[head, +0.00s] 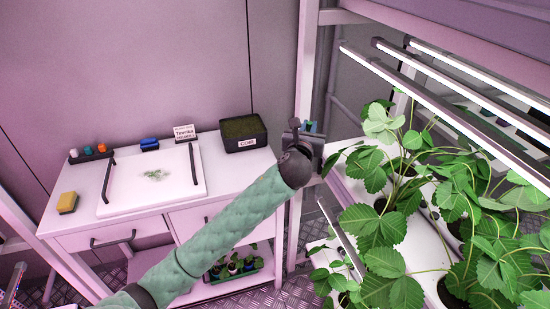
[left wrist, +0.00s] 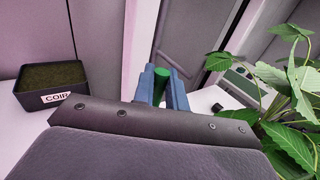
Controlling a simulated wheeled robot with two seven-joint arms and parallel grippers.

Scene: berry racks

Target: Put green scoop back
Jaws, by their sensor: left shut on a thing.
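My left gripper (head: 308,128) is beside the pale upright post, between the work table and the plant rack. In the left wrist view its two blue fingers (left wrist: 161,80) are closed around a green piece, which looks like the handle of the green scoop (left wrist: 161,74). The rest of the scoop is hidden by the fingers and the wrist. In the head view only a small green-blue bit shows at the gripper.
A dark box labelled COIR (head: 246,144) stands at the right back of the white table (head: 80,222). A white tray (head: 190,187), a yellow sponge (head: 67,202) and a blue item (head: 149,144) are left of it. Leafy plants (head: 385,225) under light bars (head: 440,78) crowd the right.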

